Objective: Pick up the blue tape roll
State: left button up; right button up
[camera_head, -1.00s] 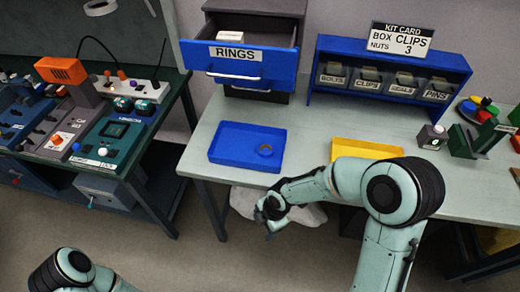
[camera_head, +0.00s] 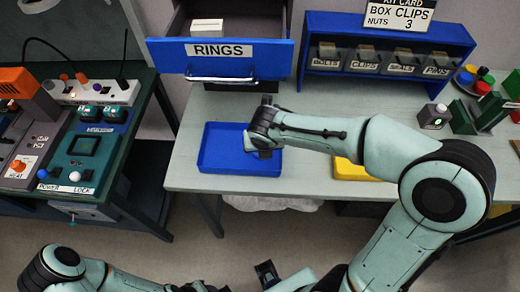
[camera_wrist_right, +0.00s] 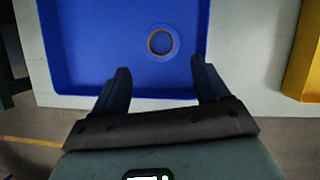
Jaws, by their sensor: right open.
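The blue tape roll (camera_wrist_right: 161,41) lies flat in a blue tray (camera_wrist_right: 85,45) and shows as a ring with a brownish inner rim. In the head view my right gripper (camera_head: 263,153) and its wrist are over the right part of the blue tray (camera_head: 222,165), and I cannot see the roll there. In the right wrist view my right gripper (camera_wrist_right: 160,68) is open and empty, its fingers pointing toward the roll. The roll lies beyond the fingertips, roughly centred between them.
A yellow tray (camera_head: 352,170) stands right of the blue one, partly behind my right arm. An open drawer marked RINGS (camera_head: 222,58) juts out behind the blue tray. A blue bin rack (camera_head: 388,48) stands at the back. A dark bench (camera_head: 118,160) with devices stands left.

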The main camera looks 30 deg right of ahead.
jog(key=b+x, duration=0.1)
jog(key=x, duration=0.7)
jog(key=shift+w+d, duration=0.1)
jog(key=shift+d, duration=0.1)
jog(key=shift+r, duration=0.1)
jog(key=c, duration=0.8)
